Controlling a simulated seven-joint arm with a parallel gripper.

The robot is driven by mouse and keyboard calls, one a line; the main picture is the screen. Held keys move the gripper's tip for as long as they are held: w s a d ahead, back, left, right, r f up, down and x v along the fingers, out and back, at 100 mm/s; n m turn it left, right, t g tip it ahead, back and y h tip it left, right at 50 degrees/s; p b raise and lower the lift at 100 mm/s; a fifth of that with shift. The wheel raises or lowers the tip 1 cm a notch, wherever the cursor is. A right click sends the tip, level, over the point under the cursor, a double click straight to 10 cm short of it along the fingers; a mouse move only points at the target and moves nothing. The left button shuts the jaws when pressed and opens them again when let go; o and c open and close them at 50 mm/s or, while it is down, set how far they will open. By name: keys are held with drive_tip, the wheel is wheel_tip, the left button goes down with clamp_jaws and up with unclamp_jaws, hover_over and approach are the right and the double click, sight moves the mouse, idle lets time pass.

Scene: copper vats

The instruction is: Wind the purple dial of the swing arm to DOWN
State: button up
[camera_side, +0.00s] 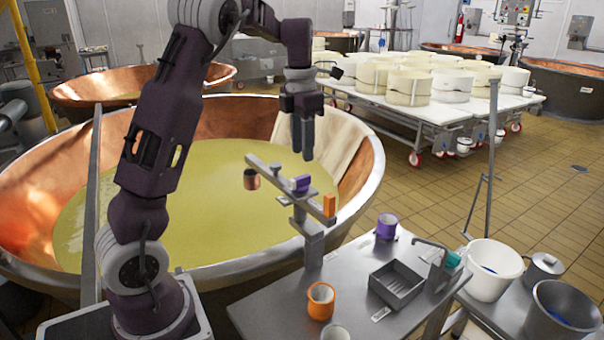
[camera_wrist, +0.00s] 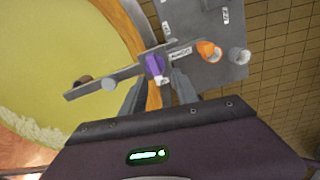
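The swing arm (camera_side: 275,172) is a grey bar on a post, reaching over the rim of the large copper vat (camera_side: 365,185). Its purple dial (camera_side: 301,184) sits on the bar near the post. In the wrist view the purple dial (camera_wrist: 154,65) lies just beyond my fingertips, roughly between them. My gripper (camera_side: 303,155) points down above the bar, apart from the dial. Its two fingers also show in the wrist view (camera_wrist: 157,92), spread apart with nothing between them. I cannot read the dial's setting or a DOWN mark.
The metal table (camera_side: 285,305) holds an orange cup (camera_side: 321,300), a purple cup (camera_side: 387,226) and a grey tray (camera_side: 397,284). Air above the bar is free.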

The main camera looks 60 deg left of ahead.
sight(302, 176)
drive_tip(key=shift+w+a+f+n, duration=0.15)
drive_tip(key=shift+a+f+n, duration=0.2)
drive_tip(key=shift+f, duration=0.2)
drive_tip(key=shift+w+a+f+n, duration=0.15)
drive_tip(key=shift+a+f+n, duration=0.1)
drive_tip(key=shift+f+n, duration=0.25)
wheel_tip(302, 176, down, 6)
drive_tip(key=shift+r, duration=0.1)
clamp_jaws()
